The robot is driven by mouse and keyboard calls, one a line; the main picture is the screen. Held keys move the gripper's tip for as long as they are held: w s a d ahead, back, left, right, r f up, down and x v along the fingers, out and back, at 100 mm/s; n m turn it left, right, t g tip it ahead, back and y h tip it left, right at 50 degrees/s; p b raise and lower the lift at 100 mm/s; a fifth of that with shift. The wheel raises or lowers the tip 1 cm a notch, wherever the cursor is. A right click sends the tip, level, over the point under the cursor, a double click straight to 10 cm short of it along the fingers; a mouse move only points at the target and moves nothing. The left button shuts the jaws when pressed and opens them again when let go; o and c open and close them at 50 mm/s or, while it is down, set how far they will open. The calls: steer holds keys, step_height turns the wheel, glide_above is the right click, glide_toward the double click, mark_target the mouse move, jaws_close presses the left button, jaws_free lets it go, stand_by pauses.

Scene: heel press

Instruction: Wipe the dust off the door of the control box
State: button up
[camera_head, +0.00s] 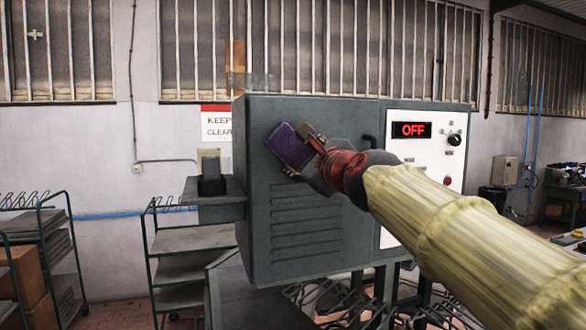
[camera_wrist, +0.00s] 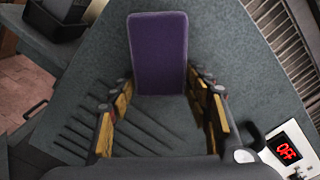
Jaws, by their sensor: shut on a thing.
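The control box (camera_head: 345,240) is a grey-green cabinet with louvre slots on its door (camera_head: 262,225). The door also fills much of the wrist view (camera_wrist: 225,50). My gripper (camera_head: 316,143) is shut on a purple pad (camera_head: 289,148) at the upper left part of the door. In the wrist view the purple pad (camera_wrist: 158,50) stands out beyond the fingers, broad side to the camera. The pad lies close against the door; I cannot tell whether it touches. No distinct dust patch can be made out. My gripper and arm hide part of the door's right side.
A white panel (camera_head: 430,118) with a red OFF display and a black knob (camera_head: 454,140) is to the right of the door. A dark handle (camera_head: 369,148) sits near the door's right edge. A side shelf (camera_head: 210,197) bears a black block (camera_head: 211,175). Cables hang below.

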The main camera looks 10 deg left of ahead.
mark_target(286, 158)
steer(key=shift+w+d+f+b, duration=0.1)
steer(key=shift+w+d+b, duration=0.35)
steer(key=shift+d, duration=0.2)
steer(key=shift+w+d+r+b, duration=0.1)
steer(key=shift+w+d+b, duration=0.2)
steer(key=shift+d+b, duration=0.3)
steer(key=shift+w+d+f+b, duration=0.1)
steer(key=shift+w+d+b, duration=0.3)
steer(key=shift+d, duration=0.3)
steer(key=shift+w, duration=0.1)
steer(key=shift+s+a+r+p, duration=0.1)
steer(key=shift+s+a+p, duration=0.3)
steer(key=shift+a+p, duration=0.4)
steer(key=shift+s+a+r+p, duration=0.1)
steer(key=shift+s+a+p, duration=0.35)
steer(key=shift+p, duration=0.5)
steer(key=shift+s+a+f+p, duration=0.1)
steer(key=shift+s+a+p, duration=0.2)
steer(key=shift+a+p, duration=0.25)
steer(key=s+a+p, duration=0.1)
steer(key=a+p, duration=0.1)
steer(key=shift+s+a+p, duration=0.1)
steer(key=shift+s+p, duration=0.1)
steer(key=shift+p, duration=0.15)
steer(key=shift+s+a+p, duration=0.3)
steer(key=shift+a+p, duration=0.15)
